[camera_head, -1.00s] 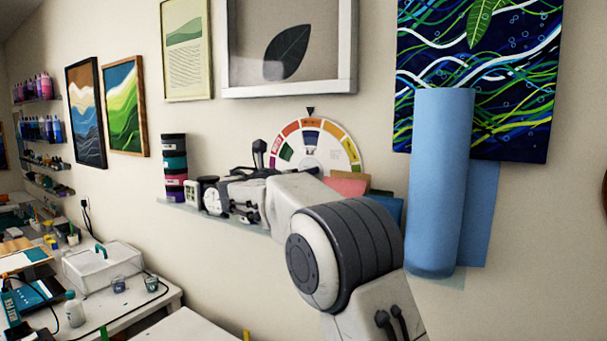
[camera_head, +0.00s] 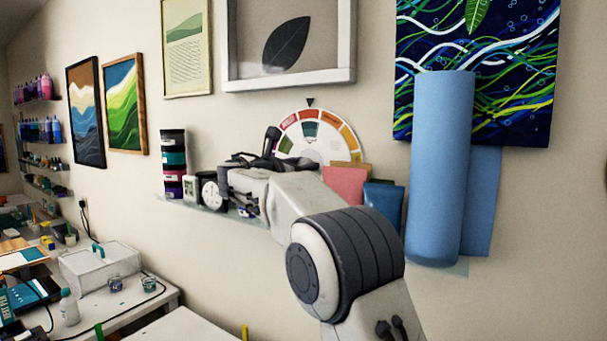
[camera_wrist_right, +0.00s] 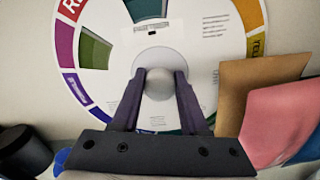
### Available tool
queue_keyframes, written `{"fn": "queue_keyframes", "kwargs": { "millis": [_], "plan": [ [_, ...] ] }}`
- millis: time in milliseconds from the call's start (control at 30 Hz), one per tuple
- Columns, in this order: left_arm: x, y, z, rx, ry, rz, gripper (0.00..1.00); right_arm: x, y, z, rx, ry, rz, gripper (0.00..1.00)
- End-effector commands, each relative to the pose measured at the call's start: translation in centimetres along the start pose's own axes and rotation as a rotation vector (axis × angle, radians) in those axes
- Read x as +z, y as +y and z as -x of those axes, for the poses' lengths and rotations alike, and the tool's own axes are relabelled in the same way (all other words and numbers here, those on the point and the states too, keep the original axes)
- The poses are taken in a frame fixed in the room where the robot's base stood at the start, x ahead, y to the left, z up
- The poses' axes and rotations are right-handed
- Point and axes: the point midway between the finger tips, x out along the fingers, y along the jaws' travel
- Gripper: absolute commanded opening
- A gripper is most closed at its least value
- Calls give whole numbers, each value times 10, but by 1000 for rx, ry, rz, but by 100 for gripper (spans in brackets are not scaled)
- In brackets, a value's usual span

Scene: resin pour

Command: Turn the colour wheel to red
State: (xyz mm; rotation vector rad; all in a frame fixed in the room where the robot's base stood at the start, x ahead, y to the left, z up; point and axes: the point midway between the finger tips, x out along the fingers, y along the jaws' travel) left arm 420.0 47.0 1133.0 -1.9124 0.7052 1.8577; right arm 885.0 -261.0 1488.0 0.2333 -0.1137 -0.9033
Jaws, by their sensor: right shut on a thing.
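The colour wheel (camera_head: 346,137) stands against the wall on the shelf, with a small black pointer (camera_head: 310,101) above its top. In the head view a red-orange part of its rim is under the pointer, with red just left and orange to the right. In the right wrist view the wheel (camera_wrist_right: 205,75) shows red at upper left, purple at left and yellow at right; its top is cut off. My right gripper (camera_wrist_right: 160,85) is shut on the pale round knob (camera_wrist_right: 158,84) at the wheel's centre. In the head view my arm hides the knob. My left gripper is not in view.
Pink and tan cards (camera_head: 346,184) and a blue pouch (camera_head: 383,194) stand close right of the wheel. A clock (camera_head: 211,192) and stacked jars (camera_head: 174,165) stand left on the shelf. A blue roll (camera_head: 440,170) hangs at right.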

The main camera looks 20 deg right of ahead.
Motion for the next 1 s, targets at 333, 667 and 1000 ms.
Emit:
{"fn": "queue_keyframes", "kwargs": {
  "millis": [333, 667, 1000],
  "plan": [
    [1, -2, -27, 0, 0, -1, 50, -4, -2, 0, -1, 1, -308, 0],
    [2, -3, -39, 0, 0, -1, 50, -3, -2, 0, -1, 2, -501, 0],
    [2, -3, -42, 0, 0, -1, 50, -2, -2, 0, -2, 1, -570, 0]
  ]
}}
